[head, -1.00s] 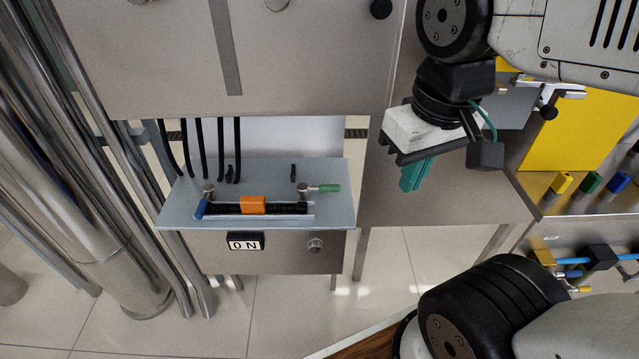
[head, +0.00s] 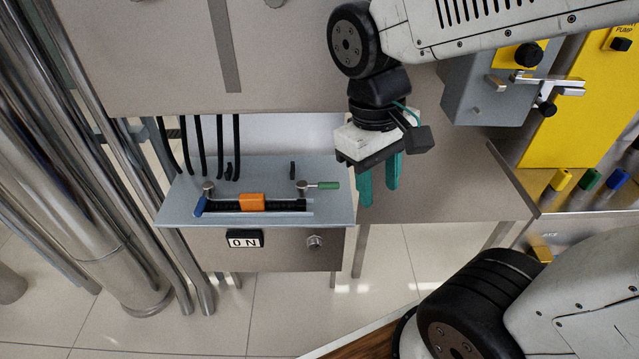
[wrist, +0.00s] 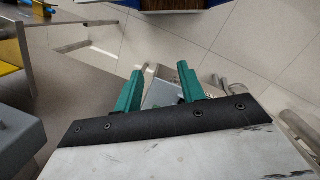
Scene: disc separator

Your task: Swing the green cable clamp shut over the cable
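The green cable clamp (head: 325,185) shows in the head view as a green-tipped lever on a metal post, at the right side of the grey shelf (head: 340,212). Its lever points right, away from the black cable-like strip (head: 285,206) along the shelf's front. A blue-handled lever (head: 200,206) lies across the strip's left end, and an orange block (head: 252,202) sits over its middle. My gripper (head: 379,182) has two teal fingers spread apart with nothing between them. It hangs to the right of the shelf, apart from the clamp. In the wrist view, the fingers (wrist: 161,88) partly hide a grey surface beyond.
Black cables (head: 219,148) rise behind the shelf, with small black pegs near them. A grey box with a metal handle (head: 495,90) and a yellow panel (head: 575,110) stand at right. Steel pipes (head: 95,210) stand at left. Open floor lies below the shelf.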

